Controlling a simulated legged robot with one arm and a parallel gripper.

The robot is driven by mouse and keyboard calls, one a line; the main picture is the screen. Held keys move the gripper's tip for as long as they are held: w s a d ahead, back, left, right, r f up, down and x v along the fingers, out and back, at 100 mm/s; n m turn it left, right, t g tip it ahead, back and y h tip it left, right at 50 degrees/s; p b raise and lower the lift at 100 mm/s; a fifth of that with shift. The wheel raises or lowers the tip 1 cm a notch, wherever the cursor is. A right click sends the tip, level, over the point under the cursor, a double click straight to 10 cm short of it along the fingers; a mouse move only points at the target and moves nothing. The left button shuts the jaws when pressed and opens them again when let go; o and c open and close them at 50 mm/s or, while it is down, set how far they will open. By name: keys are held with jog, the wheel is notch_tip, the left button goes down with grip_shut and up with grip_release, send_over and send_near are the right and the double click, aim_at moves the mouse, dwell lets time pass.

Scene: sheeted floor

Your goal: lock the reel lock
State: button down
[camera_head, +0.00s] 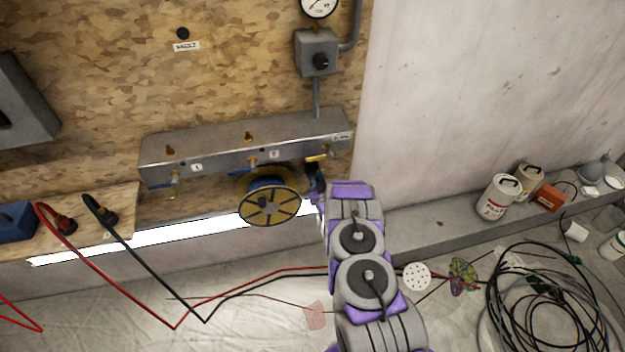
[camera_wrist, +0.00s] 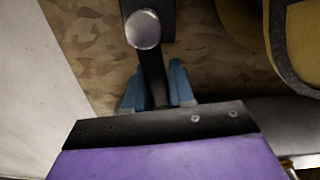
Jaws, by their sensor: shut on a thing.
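The reel (camera_head: 270,203), a round spool with a yellow-brown spoked face and dark blue winding, hangs below a grey metal manifold box on the wall. Part of its curved rim (camera_wrist: 300,45) shows at the upper right of the wrist view. My gripper (camera_head: 316,180) is just right of the reel and partly hidden by my arm. In the wrist view, my gripper's blue fingers (camera_wrist: 156,88) are shut on a dark lever (camera_wrist: 150,66) with a round silver end, which appears to be the reel lock. The lever's base and exact lock position cannot be told.
The grey manifold box (camera_head: 245,142) carries several valves. A gauge (camera_head: 319,6) and a grey switch box (camera_head: 317,53) are above. Red and black cables cross the floor at left. Coiled hoses (camera_head: 548,298) and cans (camera_head: 498,197) are at right.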

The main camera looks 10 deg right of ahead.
jog(key=shift+s+d+f+m, duration=0.1)
jog(key=shift+d+f+m, duration=0.1)
jog(key=shift+d+m, duration=0.45)
jog(key=shift+a+m, duration=0.2)
jog(key=shift+m, duration=0.05)
jog(key=c, duration=1.2)
grip_release()
jog(key=shift+o, duration=0.8)
jog(key=shift+r, duration=0.1)
jog(key=s+p, duration=0.4)
jog(key=s, duration=1.3)
